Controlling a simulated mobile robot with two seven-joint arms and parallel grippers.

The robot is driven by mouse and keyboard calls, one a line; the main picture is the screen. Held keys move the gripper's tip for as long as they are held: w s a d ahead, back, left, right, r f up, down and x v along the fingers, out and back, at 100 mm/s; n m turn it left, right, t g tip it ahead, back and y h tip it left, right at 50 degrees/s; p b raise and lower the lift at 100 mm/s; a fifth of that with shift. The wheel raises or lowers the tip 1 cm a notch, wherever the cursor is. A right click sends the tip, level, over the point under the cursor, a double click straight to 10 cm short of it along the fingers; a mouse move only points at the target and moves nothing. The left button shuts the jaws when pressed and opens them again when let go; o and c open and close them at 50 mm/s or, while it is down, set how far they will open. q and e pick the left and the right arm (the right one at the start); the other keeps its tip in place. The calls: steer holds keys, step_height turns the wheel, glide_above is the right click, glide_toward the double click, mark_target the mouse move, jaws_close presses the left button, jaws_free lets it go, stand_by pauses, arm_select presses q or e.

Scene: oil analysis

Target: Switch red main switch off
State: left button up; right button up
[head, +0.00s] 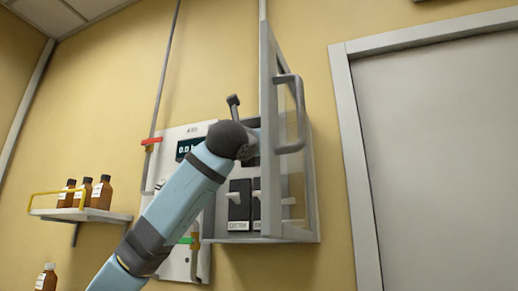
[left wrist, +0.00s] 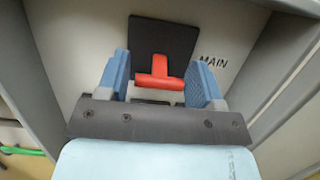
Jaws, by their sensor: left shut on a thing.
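The red main switch (left wrist: 160,72) is a T-shaped handle on a black plate (left wrist: 165,45), with the word MAIN printed to its right in the left wrist view. My left gripper (left wrist: 163,66) is shut on the handle, with one blue finger on each side of it. In the head view my left arm reaches up into the open wall cabinet (head: 308,205). My arm hides the red switch and the fingertips there. My right gripper is in neither view.
The cabinet's glazed door (head: 267,130) stands open with a grey handle (head: 301,115). Black switches (head: 239,205) with pale levers sit lower in the cabinet. A panel with a display (head: 185,150) is to the left, and a shelf (head: 85,215) holds brown bottles. A closed door (head: 440,160) is at right.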

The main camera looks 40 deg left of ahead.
arm_select(q)
steer(key=o, duration=0.8)
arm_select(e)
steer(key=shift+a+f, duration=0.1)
arm_select(q)
steer(key=b+v, duration=0.3)
steer(key=v, duration=1)
steer(key=shift+s, duration=0.4)
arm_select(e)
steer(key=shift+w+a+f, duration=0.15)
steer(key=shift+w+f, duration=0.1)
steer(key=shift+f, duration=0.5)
arm_select(q)
steer(key=shift+f, duration=0.15)
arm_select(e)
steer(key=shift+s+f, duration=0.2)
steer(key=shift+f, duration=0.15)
